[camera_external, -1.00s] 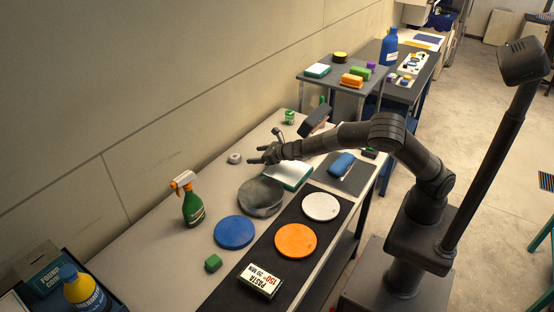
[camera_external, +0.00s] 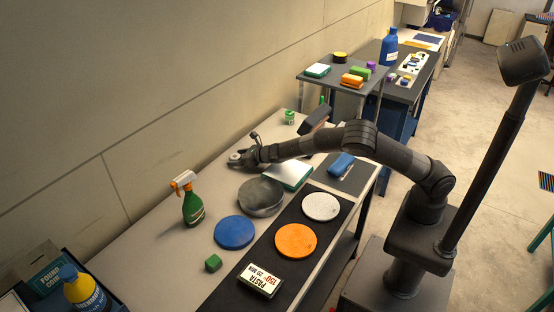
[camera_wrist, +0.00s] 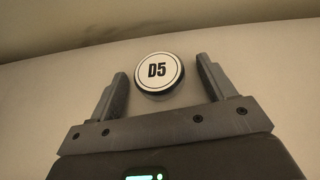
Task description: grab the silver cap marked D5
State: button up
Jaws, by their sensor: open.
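The silver cap marked D5 (camera_wrist: 158,72) is a round, pale-topped disc with a dark rim, lying flat on the table. In the wrist view it sits between the tips of my open gripper (camera_wrist: 161,78), slightly ahead of them, with a gap on both sides. In the external view the cap (camera_external: 234,158) shows at the far side of the table, close to the wall, partly hidden by my gripper (camera_external: 238,159). My gripper is low over the table, and nothing is held in it.
A green spray bottle (camera_external: 193,207) stands to the left. A small green jar (camera_external: 290,117) stands farther back. The wall (camera_external: 200,90) runs close behind the cap.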

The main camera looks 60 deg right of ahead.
jog(key=shift+c, duration=0.5)
jog(key=c, duration=1)
